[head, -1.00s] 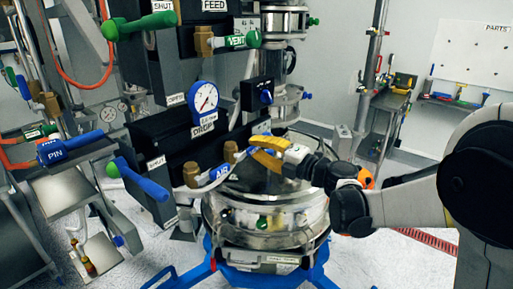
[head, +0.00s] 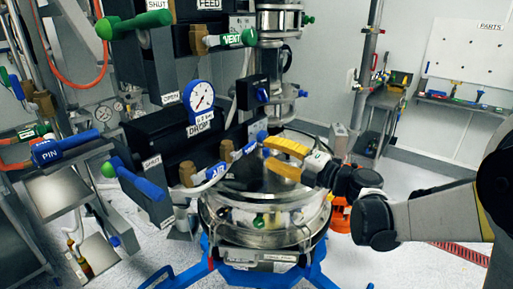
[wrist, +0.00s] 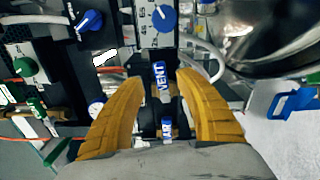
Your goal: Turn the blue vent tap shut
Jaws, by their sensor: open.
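The blue vent tap (head: 250,147) is on the lower black valve block, with a brass body and a blue handle slanting up to the right. In the wrist view its blue handle marked VENT (wrist: 159,78) shows between the fingertips; whether they touch it I cannot tell. My gripper (head: 265,152) has yellow fingers, open, just right of the tap handle. It also shows in the wrist view (wrist: 160,84), one finger on each side of the handle. A blue AIR tap (head: 215,172) sits left of and below the vent tap.
A green VENT tap (head: 233,39) is on the upper block. The DROP gauge (head: 201,95) stands above the lower block. The round steel sifter (head: 262,235) is beneath my gripper. A blue knob box (head: 252,93) is above. Open floor lies to the right.

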